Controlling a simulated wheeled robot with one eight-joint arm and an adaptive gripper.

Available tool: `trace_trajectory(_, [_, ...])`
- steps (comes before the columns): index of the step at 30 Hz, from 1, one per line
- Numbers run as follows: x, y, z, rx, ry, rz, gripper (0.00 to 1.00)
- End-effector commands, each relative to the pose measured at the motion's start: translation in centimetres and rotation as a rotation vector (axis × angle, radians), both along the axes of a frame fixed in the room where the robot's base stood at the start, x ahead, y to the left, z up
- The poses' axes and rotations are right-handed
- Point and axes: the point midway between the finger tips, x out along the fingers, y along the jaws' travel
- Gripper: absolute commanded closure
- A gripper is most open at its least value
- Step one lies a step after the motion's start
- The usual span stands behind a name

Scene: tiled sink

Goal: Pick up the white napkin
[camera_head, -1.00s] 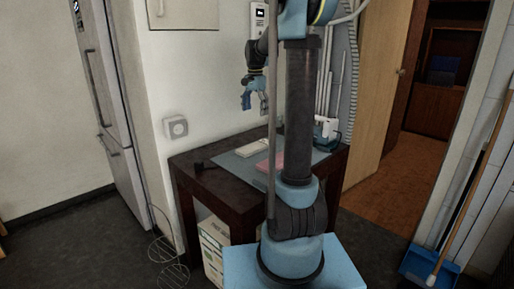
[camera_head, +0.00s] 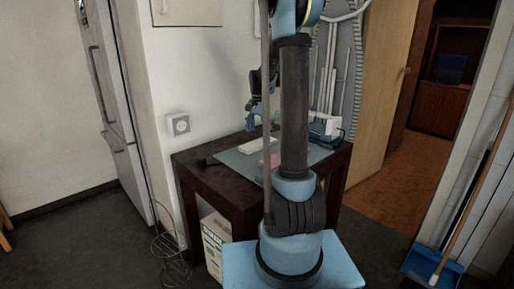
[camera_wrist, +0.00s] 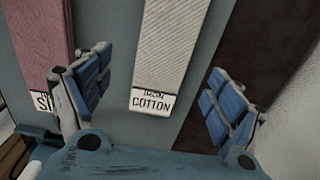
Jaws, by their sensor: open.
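The white napkin is a folded strip with a black-and-white label reading "COTTON"; it lies on the grey-blue mat (camera_wrist: 112,20) and shows in the wrist view (camera_wrist: 165,45). In the head view the napkin (camera_head: 262,145) lies on the dark table, just below my gripper (camera_head: 255,118). In the wrist view my gripper (camera_wrist: 160,100) is open and empty, its blue-padded fingers on either side of the napkin's labelled end. Whether the fingers touch the mat cannot be told.
A pink folded cloth (camera_wrist: 38,40) lies left of the napkin, near the left finger; it also shows in the head view (camera_head: 271,160). The dark table (camera_head: 215,179) stands against the wall. A white-and-green device (camera_head: 325,128) stands at its back right.

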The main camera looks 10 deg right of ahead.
Motion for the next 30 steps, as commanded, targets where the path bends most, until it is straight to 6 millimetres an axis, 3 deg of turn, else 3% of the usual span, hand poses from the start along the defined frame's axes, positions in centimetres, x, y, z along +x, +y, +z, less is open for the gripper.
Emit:
trace_trajectory(12, [0.4,0.2,-4.6,0.0,0.0,0.0,0.14])
trace_trajectory(22, [0.4,0.2,-5.1,0.0,0.0,0.001,0.14])
trace_trajectory(28, [0.4,0.2,-5.1,0.0,0.0,0.001,0.59])
trace_trajectory(30, [0.4,0.3,-5.1,0.0,0.0,0.001,0.62])
